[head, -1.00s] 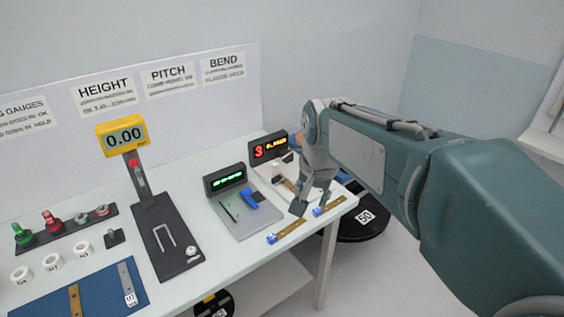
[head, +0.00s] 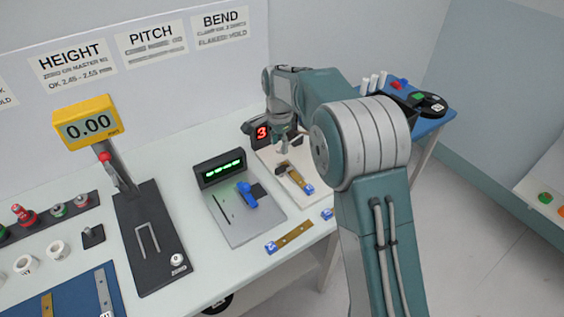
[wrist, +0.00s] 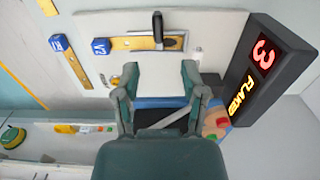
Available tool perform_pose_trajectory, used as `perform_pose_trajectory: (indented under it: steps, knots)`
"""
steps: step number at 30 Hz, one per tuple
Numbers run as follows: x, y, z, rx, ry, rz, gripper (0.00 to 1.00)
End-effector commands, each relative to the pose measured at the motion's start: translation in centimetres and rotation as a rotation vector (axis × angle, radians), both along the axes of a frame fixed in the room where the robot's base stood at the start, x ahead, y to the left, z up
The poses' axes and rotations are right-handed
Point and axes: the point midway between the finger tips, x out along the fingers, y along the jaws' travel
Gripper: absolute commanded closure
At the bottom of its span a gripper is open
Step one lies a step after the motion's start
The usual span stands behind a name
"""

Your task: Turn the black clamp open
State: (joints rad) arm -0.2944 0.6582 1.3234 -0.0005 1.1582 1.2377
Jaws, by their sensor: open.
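The black clamp (wrist: 158,28) shows in the wrist view at the top middle. Its handle stands over a brass strip (wrist: 135,43) with a blue V2 tag, on the white plate (wrist: 210,25) of the BEND station. In the head view the black clamp (head: 282,168) is small, by the brass strip (head: 297,180). My gripper (wrist: 160,68) is open and empty, its two fingers spread over the plate, apart from the clamp. In the head view my gripper (head: 284,147) hangs just behind the clamp. The station's display (wrist: 262,75) shows a red 3.
The display stands close beside my gripper. A second blue-tagged brass strip (wrist: 70,60) lies beside the plate. The PITCH station with a blue clamp (head: 246,194) is to the left, with another brass strip (head: 290,237) in front. The yellow height gauge (head: 88,122) stands farther left.

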Motion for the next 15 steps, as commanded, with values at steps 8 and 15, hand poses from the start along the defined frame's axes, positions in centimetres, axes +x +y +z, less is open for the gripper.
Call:
perform_pose_trajectory:
  steps: [8, 15]
  knots:
    - [0.0, -0.2, -5.3, 0.000, 0.005, 0.000, 0.46]
    - [0.0, -0.2, -8.8, -0.001, 0.004, 0.001, 0.46]
